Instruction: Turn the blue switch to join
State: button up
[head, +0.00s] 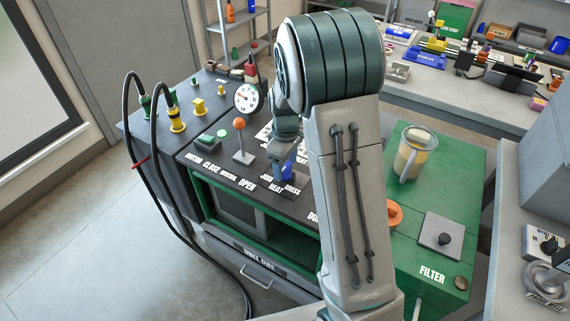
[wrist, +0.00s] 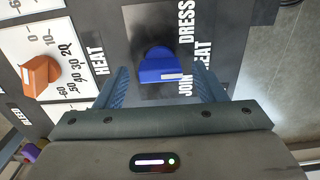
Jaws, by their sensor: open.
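The blue switch (wrist: 160,68) sits on a dark square of the panel in the wrist view, with a white mark on its near right side. The labels JOIN (wrist: 185,84), HEAT (wrist: 205,55) and DRESS (wrist: 187,22) stand along its right. I cannot tell for sure which label it points to. My gripper (wrist: 162,84) is open, with one finger on each side of the switch and a visible gap on both sides. In the head view my arm comes down over the cart top, and a bit of blue (head: 287,172) shows by the same labels.
An orange knob (wrist: 40,76) on a white dial lies left of the switch in the wrist view. A clear jug (head: 413,152) stands right.

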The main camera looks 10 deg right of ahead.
jog(key=shift+f, duration=0.2)
jog(key=c, duration=1)
jog(key=shift+a, duration=0.15)
